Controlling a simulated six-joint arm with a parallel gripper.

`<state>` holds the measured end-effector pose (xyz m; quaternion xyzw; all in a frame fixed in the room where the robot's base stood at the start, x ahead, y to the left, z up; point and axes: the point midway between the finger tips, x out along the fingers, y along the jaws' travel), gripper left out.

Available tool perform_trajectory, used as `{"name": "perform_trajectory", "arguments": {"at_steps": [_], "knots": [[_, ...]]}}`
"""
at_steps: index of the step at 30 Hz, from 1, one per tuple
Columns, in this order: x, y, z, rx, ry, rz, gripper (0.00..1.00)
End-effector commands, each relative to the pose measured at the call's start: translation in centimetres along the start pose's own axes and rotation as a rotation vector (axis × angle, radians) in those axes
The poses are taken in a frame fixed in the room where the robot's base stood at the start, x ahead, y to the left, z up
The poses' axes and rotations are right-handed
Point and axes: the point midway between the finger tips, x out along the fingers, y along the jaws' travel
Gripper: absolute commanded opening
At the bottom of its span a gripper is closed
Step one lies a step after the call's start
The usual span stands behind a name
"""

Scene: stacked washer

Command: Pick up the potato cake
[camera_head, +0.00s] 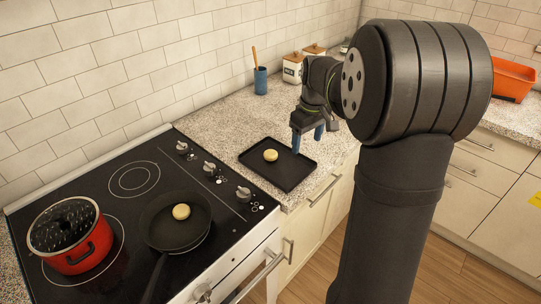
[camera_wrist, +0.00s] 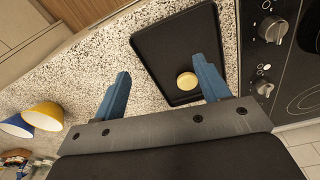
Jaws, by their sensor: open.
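A small round yellow potato cake (camera_head: 270,155) lies on a black tray (camera_head: 290,178) on the speckled counter. A second, similar cake (camera_head: 181,211) lies in a black frying pan (camera_head: 165,232) on the stove. My gripper (camera_head: 308,140) is open above the back right side of the tray.
A red pot (camera_head: 72,240) stands on the stove's front left. A blue utensil cup (camera_head: 261,80) and lidded canisters (camera_head: 293,68) stand by the back wall. An orange bin (camera_head: 510,79) sits on the right counter. Yellow and blue bowls (camera_wrist: 42,116) show in the wrist view.

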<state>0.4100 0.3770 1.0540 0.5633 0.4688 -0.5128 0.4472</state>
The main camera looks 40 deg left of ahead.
Motion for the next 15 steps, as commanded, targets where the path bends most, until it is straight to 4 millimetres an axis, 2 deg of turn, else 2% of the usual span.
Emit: {"name": "perform_trajectory", "arguments": {"at_steps": [1,3,6,9,15], "knots": [[-1.7,-0.8,-2.6,0.004,0.056,0.003,0.69],[-3.6,-1.8,-5.4,0.019,0.124,-0.003,0.69],[-5.2,-2.8,-7.9,0.034,0.184,-0.015,0.69],[-4.4,-3.1,-8.6,0.039,0.196,-0.019,0.69],[-0.1,-3.1,-9.3,0.039,0.193,-0.02,0.69]]}}
